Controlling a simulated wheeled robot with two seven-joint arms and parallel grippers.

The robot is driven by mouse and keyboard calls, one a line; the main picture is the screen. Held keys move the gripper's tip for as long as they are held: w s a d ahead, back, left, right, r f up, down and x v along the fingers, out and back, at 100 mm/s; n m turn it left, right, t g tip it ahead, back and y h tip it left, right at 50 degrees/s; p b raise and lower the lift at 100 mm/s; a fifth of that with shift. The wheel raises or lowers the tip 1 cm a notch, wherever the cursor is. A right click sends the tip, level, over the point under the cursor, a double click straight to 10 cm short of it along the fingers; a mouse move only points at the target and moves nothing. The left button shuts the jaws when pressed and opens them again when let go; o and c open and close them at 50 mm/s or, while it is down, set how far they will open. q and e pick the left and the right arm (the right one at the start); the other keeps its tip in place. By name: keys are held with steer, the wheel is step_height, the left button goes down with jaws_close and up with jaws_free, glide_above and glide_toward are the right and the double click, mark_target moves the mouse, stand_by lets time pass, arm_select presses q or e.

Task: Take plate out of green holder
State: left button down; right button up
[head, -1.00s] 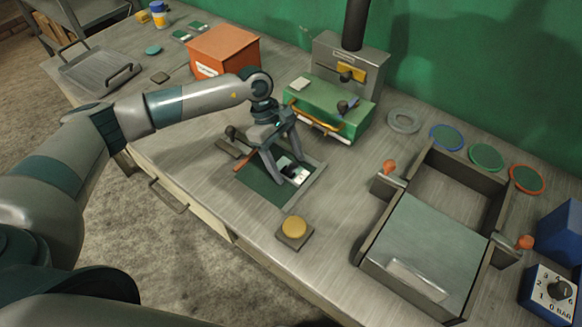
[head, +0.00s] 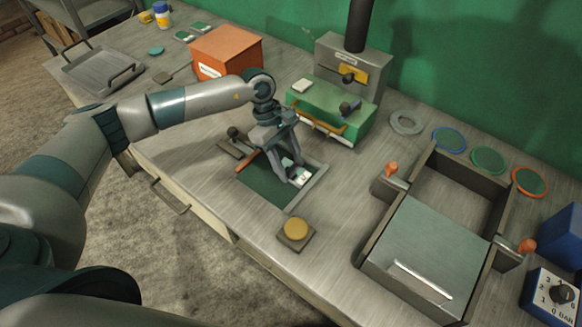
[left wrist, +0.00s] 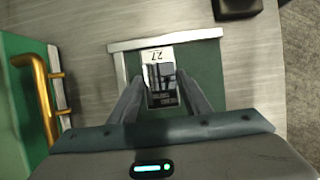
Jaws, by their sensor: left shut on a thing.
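The plate (head: 301,178) is a small piece with a white end and a dark picture, lying over the green holder (head: 262,187), a flat green bed with a grey rail and a reddish strip at its edges. In the left wrist view, the plate (left wrist: 158,62) shows dark characters on its white end, and the holder's green bed (left wrist: 206,62) lies around it. My left gripper (head: 293,174) points down at the holder and is shut on the plate, one finger on each side. Part of the plate is hidden by the fingers. My right gripper is not in view.
A yellow button (head: 295,229) on a square base stands in front of the holder. A green press drawer (head: 325,108) with an orange handle is behind. An open metal box (head: 416,243) stands right, an orange box (head: 226,52) back left.

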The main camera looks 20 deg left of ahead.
mark_target(292, 171)
arm_select(q)
steer(key=shift+r, duration=0.15)
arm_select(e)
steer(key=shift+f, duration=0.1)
